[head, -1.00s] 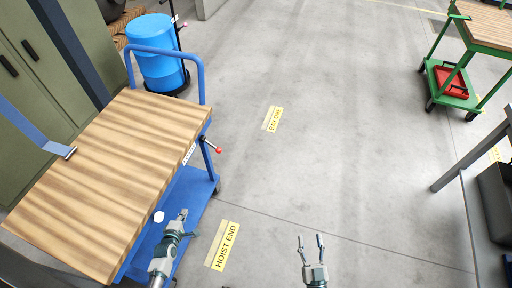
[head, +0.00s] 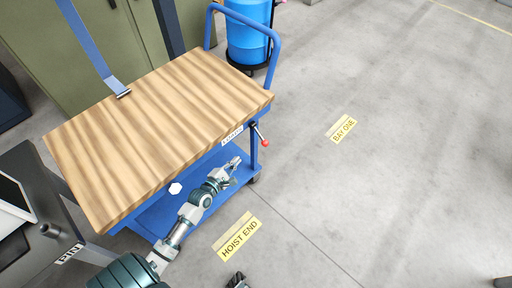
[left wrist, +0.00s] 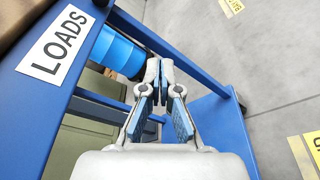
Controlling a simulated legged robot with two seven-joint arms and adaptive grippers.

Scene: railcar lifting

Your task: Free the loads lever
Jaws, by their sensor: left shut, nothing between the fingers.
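The loads lever (head: 264,141), a short bar with a red ball end, sticks out from the corner of a blue cart (head: 254,155) with a wooden top. A white LOADS label (head: 232,135) is on the cart's edge beside it; the label also shows large in the left wrist view (left wrist: 57,43). My left gripper (head: 236,162) is below and left of the red ball, apart from it. Its fingertips (left wrist: 153,66) meet in the left wrist view, with nothing between them. The lever cannot be made out there. A dark tip at the head view's bottom edge may be my right gripper (head: 237,280).
A blue barrel (head: 248,40) stands behind the cart's push handle. A grey unit labelled PIN (head: 70,253) is at the lower left. A blue strap (head: 95,50) reaches the wooden top. The floor right of the cart is clear, with HOIST END (head: 238,237) and BAY ONE (head: 343,128) labels.

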